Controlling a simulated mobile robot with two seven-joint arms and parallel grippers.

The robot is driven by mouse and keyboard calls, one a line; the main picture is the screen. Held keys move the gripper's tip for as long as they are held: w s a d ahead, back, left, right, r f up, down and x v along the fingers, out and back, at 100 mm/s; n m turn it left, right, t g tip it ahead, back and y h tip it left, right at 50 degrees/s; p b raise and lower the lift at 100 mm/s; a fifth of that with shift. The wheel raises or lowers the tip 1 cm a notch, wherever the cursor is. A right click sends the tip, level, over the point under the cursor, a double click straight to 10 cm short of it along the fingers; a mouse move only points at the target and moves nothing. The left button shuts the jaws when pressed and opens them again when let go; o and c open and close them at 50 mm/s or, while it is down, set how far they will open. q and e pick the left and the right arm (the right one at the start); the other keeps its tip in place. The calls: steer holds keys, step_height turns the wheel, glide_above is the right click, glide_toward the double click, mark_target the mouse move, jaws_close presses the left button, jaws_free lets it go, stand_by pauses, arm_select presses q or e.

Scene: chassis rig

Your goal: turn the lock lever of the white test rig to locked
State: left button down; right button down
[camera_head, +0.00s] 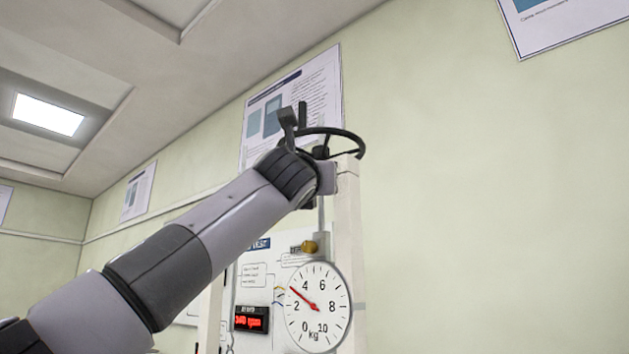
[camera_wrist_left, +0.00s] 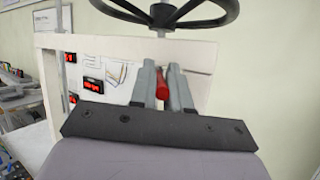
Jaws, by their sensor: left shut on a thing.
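The white test rig's frame post (camera_head: 349,250) stands in the head view, and its white panel (camera_wrist_left: 120,50) shows in the left wrist view. My left arm reaches up to the top of the rig from the left. In the left wrist view my left gripper (camera_wrist_left: 164,70) has its two grey fingers close together, shut on a red bar (camera_wrist_left: 162,86), which looks like the lock lever's handle. The lever's pivot is hidden, so I cannot tell its angle. In the head view my wrist hides the fingertips and the lever. My right gripper is in neither view.
A dark handwheel (camera_head: 345,139) sits at the rig's top, close to my left wrist; it also shows above the fingers (camera_wrist_left: 178,28). A round kg dial (camera_head: 318,307) and a red display (camera_head: 251,319) are lower down. A cluttered bench (camera_wrist_left: 20,95) stands at left.

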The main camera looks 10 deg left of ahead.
arm_select(q)
steer(key=shift+d+f, duration=0.1)
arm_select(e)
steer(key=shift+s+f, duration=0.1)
arm_select(q)
steer(key=c, duration=1.4)
jaws_free()
steer(key=shift+c, duration=0.2)
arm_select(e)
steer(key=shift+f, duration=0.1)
